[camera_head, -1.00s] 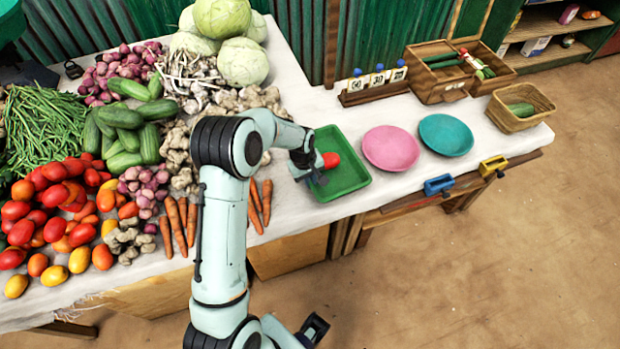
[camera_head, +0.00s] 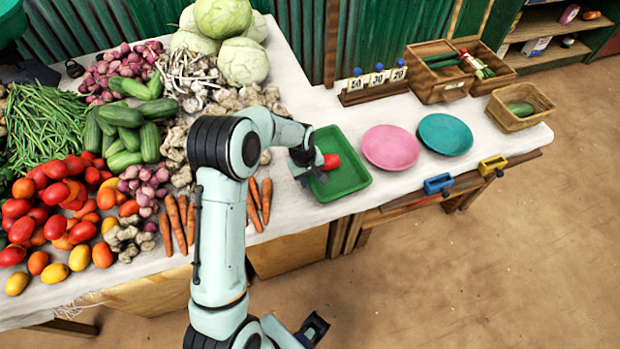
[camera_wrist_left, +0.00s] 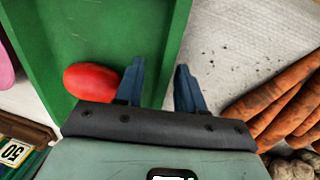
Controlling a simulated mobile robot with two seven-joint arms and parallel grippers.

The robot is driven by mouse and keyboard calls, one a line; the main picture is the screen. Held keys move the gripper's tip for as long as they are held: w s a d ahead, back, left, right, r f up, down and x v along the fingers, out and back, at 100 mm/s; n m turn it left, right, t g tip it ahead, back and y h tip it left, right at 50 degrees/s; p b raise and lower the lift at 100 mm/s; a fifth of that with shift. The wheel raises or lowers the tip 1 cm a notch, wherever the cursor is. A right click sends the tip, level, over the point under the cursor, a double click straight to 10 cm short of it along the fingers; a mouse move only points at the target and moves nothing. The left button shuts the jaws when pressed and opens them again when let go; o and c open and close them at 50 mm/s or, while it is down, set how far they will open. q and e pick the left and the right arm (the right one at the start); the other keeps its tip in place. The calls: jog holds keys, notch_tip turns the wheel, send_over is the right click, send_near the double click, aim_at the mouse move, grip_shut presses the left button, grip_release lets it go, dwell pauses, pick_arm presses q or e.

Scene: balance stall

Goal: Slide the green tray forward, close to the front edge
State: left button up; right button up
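The green tray (camera_head: 352,184) lies on the white-topped stall table, left of the pink plate. A red tomato-like item (camera_head: 331,161) lies in it and also shows in the left wrist view (camera_wrist_left: 91,81). My left gripper (camera_head: 311,172) is at the tray's left side, pointing down. In the left wrist view my left gripper (camera_wrist_left: 160,75) has its fingers apart, one inside the tray and one outside, with the tray wall (camera_wrist_left: 176,45) between them. A gap shows beside the wall near the finger bases, so it looks open around the wall.
A pink plate (camera_head: 391,148) and a teal plate (camera_head: 446,135) stand right of the tray. Carrots (camera_head: 254,203) lie close on its left. A price stand (camera_head: 372,90) is behind. Bare tabletop (camera_head: 310,211) lies in front.

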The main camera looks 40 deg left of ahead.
pick_arm(q)
notch_tip(320, 180, up, 12)
jog(key=s, duration=0.1)
jog(key=shift+s+a+p, duration=0.3)
jog(key=shift+s, duration=0.05)
dwell(0.4)
